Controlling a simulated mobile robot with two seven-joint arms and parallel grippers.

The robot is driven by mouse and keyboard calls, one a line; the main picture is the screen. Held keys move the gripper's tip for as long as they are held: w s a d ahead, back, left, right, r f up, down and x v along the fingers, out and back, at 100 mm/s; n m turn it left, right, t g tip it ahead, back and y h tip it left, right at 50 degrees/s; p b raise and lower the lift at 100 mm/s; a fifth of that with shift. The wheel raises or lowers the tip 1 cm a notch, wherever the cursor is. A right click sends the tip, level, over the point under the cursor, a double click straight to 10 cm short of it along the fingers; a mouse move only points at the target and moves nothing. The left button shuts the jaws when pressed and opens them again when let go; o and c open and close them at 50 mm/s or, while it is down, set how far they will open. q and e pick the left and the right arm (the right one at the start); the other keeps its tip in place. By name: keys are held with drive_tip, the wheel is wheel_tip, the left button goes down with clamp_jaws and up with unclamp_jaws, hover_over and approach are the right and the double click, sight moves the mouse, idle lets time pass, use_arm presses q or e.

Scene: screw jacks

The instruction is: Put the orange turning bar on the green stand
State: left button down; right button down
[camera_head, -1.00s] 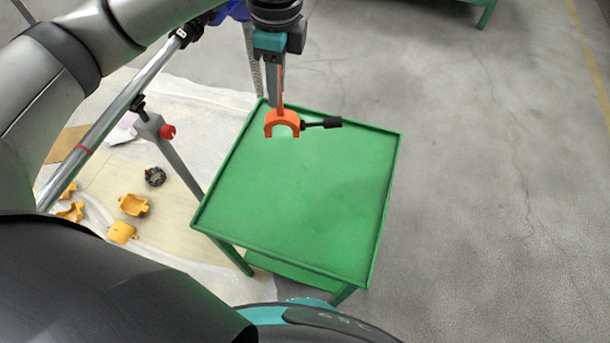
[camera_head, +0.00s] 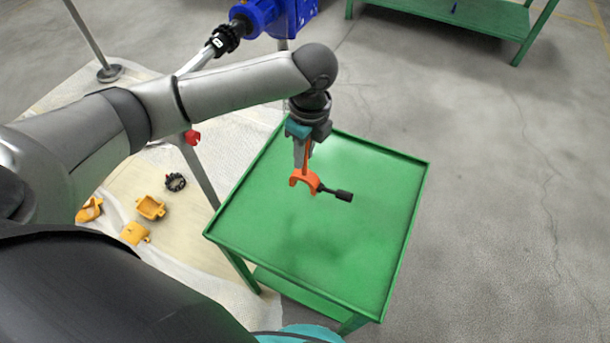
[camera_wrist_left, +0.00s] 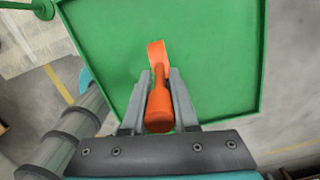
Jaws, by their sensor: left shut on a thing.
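The orange turning bar (camera_head: 306,179) has a C-shaped orange end and a black handle sticking out to the right. My left gripper (camera_head: 302,158) is shut on it and points down over the green stand (camera_head: 330,245). In the left wrist view the orange bar (camera_wrist_left: 159,100) sits between the two fingers of my left gripper (camera_wrist_left: 158,85), with the green top (camera_wrist_left: 215,45) behind it. The bar looks held above the top; I cannot tell how large the gap is. My right gripper is not in view.
The stand's top is otherwise empty, with a low raised rim. To the left, yellow parts (camera_head: 150,207) and a dark ring (camera_head: 175,182) lie on a sheet on the floor. A blue machine (camera_head: 262,15) and another green table (camera_head: 460,22) stand behind.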

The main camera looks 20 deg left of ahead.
sight(304, 173)
use_arm(q)
drive_tip(key=shift+f+b, duration=0.8)
drive_tip(key=shift+f, duration=2.55)
drive_tip(key=shift+f, duration=0.1)
drive_tip(key=c, duration=0.7)
unclamp_jaws()
drive_tip(key=shift+f, duration=0.1)
drive_tip(key=r+p, duration=0.1)
drive_tip(key=r, duration=0.3)
drive_tip(key=r+p, duration=0.1)
drive_tip(key=r, duration=0.3)
drive_tip(key=d+r+p, duration=0.1)
drive_tip(key=r, duration=0.3)
drive_tip(key=shift+s+r, duration=0.1)
drive_tip(key=shift+r, duration=0.1)
drive_tip(key=shift+f, duration=0.1)
